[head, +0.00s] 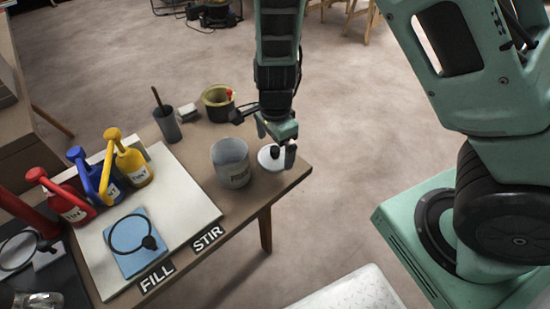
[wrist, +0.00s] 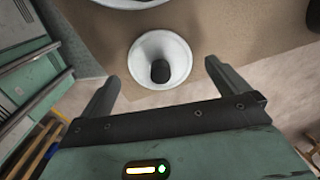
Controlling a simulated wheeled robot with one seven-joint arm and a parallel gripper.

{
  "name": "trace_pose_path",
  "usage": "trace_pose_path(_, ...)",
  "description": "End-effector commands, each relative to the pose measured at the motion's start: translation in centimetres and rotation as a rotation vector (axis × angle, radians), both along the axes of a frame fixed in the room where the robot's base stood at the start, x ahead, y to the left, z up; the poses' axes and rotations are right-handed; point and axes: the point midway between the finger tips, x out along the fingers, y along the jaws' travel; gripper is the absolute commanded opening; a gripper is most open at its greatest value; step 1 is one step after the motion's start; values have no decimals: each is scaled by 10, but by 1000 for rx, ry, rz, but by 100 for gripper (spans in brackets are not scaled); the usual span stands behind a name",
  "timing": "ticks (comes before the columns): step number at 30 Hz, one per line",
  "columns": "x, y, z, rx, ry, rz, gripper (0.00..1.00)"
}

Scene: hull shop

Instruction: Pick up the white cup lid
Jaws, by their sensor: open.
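The white cup lid (head: 267,160) is a round white disc with a black knob on top. It lies on the wooden table (head: 252,198) near its right end, just right of the white cup (head: 231,163). My gripper (head: 276,148) is over the lid, pointing down, with its fingers apart and nothing between them. In the wrist view the lid (wrist: 146,52) with its black knob lies ahead of the gap between the fingertips (wrist: 163,82). The head view partly hides the lid behind my gripper. I cannot tell whether a finger touches it.
A dark cup with a stick (head: 167,124) and a tin with yellow inside (head: 217,102) stand at the back of the table. Red, blue and yellow tint bottles (head: 134,165) stand on a white board at left.

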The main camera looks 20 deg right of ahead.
Motion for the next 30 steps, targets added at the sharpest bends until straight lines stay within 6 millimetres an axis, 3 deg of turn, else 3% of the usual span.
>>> trace_pose_path(3, 0, 0, -19, 1, 1, -2, 100)
trace_pose_path(10, 0, 0, -19, 1, 0, 0, 100)
trace_pose_path(11, 0, 0, -19, 1, 0, 0, 97)
trace_pose_path(15, 0, 0, -19, 1, 0, 0, 61)
trace_pose_path(25, 0, 0, -18, 1, -1, 0, 60)
trace_pose_path(30, 1, 1, 1, 2, -4, 3, 60)
